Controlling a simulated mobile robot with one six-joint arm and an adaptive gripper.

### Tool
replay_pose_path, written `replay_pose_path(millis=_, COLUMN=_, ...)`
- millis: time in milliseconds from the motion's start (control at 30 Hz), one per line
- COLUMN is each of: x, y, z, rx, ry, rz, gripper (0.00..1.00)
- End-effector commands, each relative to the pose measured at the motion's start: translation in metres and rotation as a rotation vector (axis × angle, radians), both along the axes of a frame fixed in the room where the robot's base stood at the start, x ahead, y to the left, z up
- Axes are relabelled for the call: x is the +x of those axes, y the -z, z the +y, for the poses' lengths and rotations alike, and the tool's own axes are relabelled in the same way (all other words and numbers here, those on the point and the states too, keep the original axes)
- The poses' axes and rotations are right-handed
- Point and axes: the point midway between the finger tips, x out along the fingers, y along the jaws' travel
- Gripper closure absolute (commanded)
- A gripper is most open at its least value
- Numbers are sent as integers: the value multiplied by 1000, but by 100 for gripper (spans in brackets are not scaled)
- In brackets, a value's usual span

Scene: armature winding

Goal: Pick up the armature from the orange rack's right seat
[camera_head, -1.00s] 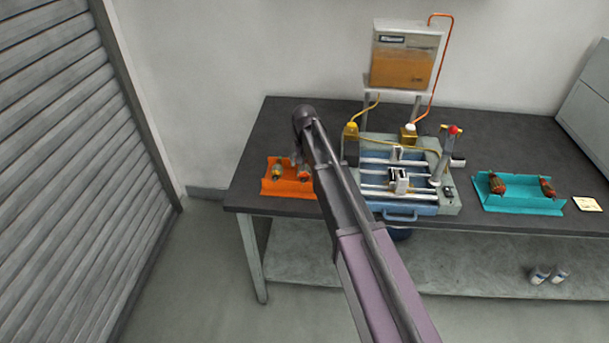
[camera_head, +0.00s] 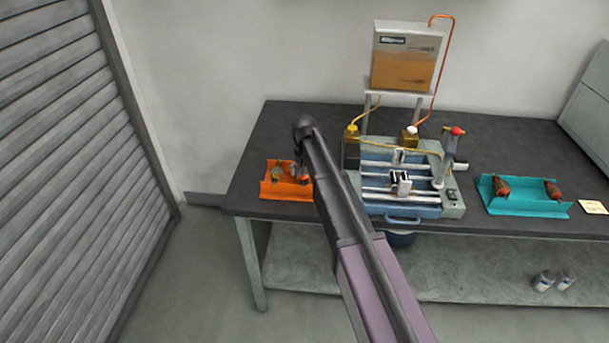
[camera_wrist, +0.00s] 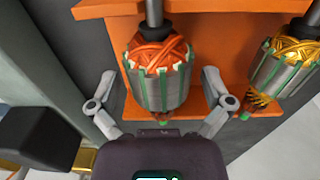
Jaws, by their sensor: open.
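The orange rack (camera_head: 285,192) sits on the left part of the bench. It also fills the top of the wrist view (camera_wrist: 222,30). The armature in its right seat (camera_wrist: 158,80) has orange-copper windings and a grey, green-striped core. My gripper (camera_wrist: 158,88) is open, with one finger on each side of this armature and small gaps visible. In the head view, my gripper (camera_head: 300,172) is over the rack's right side, and my arm partly hides that armature. A second armature (camera_head: 277,173), with gold windings in the wrist view (camera_wrist: 288,65), sits in the left seat.
The winding machine (camera_head: 412,190) stands just right of the rack, behind my arm. A teal rack (camera_head: 525,203) with two red-brown armatures is farther right, beside a pale card (camera_head: 592,207). The bench (camera_head: 240,190) is clear left of the orange rack.

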Motion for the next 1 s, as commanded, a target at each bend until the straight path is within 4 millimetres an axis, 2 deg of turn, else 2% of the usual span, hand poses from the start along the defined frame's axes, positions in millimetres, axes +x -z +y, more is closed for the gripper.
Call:
replay_pose_path(millis=100, x=0, y=0, z=0, rx=0, ry=0, rz=0, gripper=0)
replay_pose_path(millis=133, x=0, y=0, z=0, rx=0, ry=0, rz=0, gripper=3)
replay_pose_path(millis=433, x=0, y=0, z=0, rx=0, ry=0, rz=0, gripper=91)
replay_pose_path(millis=767, x=0, y=-1, z=0, rx=0, ry=1, rz=0, gripper=92)
replay_pose_path(millis=1000, x=0, y=-9, z=-1, rx=0, ry=1, rz=0, gripper=92)
